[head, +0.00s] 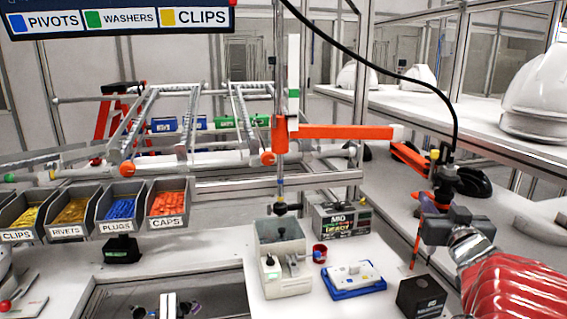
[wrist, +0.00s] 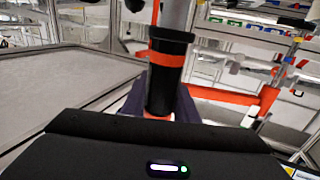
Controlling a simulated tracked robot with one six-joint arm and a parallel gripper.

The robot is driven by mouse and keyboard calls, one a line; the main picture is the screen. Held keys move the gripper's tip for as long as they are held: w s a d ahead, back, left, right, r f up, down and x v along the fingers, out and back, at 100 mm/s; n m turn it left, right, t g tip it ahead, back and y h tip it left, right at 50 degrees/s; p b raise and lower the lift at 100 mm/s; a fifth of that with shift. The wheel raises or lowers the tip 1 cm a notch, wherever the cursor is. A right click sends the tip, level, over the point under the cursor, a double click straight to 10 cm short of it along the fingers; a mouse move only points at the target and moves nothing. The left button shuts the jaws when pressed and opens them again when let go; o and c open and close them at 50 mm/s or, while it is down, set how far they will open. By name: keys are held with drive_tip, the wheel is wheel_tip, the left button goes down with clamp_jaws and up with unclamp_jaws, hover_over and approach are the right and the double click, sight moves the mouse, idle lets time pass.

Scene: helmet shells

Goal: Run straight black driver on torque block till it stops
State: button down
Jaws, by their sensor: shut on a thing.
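My gripper (head: 438,222) is at the right of the head view, at the end of my red arm. It is shut around the straight black driver (wrist: 166,78), whose black body with orange bands stands upright between the dark fingers in the wrist view. In the head view the driver's thin orange and dark lower end (head: 415,252) points down. A black block with a small white label (head: 421,297), which looks like the torque block, sits on the bench just below that end. The tip appears above the block; I cannot tell whether they touch.
A black cable (head: 420,85) arcs to the driver from above. An orange support arm (head: 340,132) crosses behind. A grey display box (head: 342,220), a red cup (head: 319,253), a blue tray (head: 353,280) and a pale fixture (head: 284,275) stand left of the block.

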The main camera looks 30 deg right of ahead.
drive_tip(key=shift+f, duration=2.9)
idle(1.3)
wheel_tip(320, 180, up, 6)
drive_tip(key=shift+r, duration=0.2)
idle(0.8)
drive_tip(key=shift+r, duration=0.1)
